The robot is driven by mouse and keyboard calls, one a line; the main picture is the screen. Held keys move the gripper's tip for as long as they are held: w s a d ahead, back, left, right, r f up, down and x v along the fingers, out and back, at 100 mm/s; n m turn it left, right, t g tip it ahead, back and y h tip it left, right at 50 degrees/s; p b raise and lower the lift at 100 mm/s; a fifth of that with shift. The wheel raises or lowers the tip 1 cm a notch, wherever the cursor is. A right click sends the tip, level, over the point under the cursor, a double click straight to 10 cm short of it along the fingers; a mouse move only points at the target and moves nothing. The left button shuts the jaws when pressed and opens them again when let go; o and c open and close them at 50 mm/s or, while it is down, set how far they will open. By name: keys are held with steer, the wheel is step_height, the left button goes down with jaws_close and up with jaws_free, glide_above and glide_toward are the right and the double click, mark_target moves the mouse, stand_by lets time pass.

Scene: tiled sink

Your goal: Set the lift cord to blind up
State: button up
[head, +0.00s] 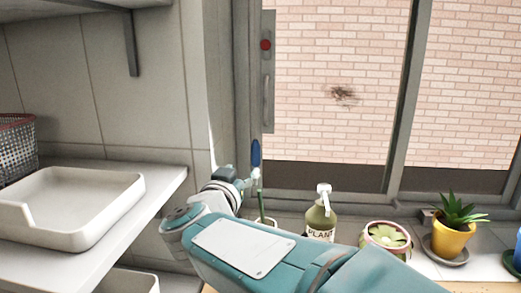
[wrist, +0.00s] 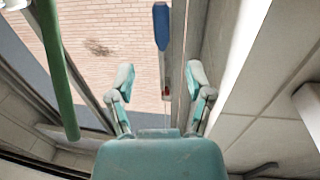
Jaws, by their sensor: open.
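A blue handle (head: 255,153), which looks like the end of the lift cord, is upright in front of the left window frame in the head view. In the wrist view the blue handle (wrist: 161,26) is at top centre, with a thin pale length running from it between my fingers. My gripper (wrist: 161,75) is open, one finger on each side of that line, with gaps visible on both sides. In the head view my gripper (head: 226,178) is just left of and below the handle, partly hidden by my wrist. No blind is visible across the glass.
A green stick (wrist: 55,70) is close on the left in the wrist view. Right of my arm on the sill are a pump bottle (head: 320,218), a round pot (head: 385,240) and a yellow plant pot (head: 453,238). A white tray (head: 75,215) is on the left shelf.

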mark_target(253, 156)
steer(key=x, duration=1)
steer(key=shift+w+f, duration=0.1)
steer(key=shift+w, duration=0.2)
steer(key=shift+a, duration=0.15)
steer(key=shift+c, duration=0.4)
jaws_close()
